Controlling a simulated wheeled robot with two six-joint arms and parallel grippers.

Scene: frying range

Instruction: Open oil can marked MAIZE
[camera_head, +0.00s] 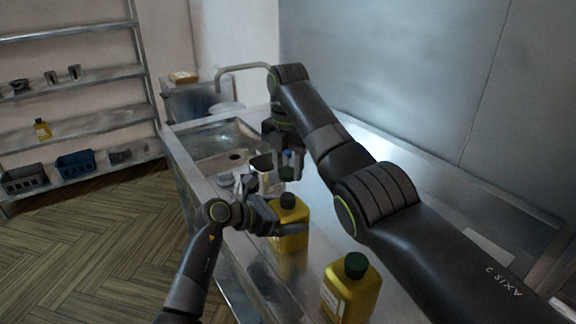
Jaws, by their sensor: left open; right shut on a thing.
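A yellow can with a dark cap (290,242) stands upright on the steel counter, and a second yellow can with a dark green cap (350,291) stands nearer to me. No label is readable, so I cannot tell which is marked MAIZE. My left gripper (276,222) is open at the farther can, with a finger across its front; whether it touches is unclear. My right gripper (288,168) points down just beyond and above that can. It is shut on a small bluish thing (288,153), mostly hidden by the fingers.
A steel sink (222,146) with a tap (243,67) lies beyond the grippers. Pale, unclear items (228,181) sit near its front edge. A shelf rack (78,128) at the left holds blue and dark crates and a small yellow bottle (42,128). A metal wall bounds the counter's back.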

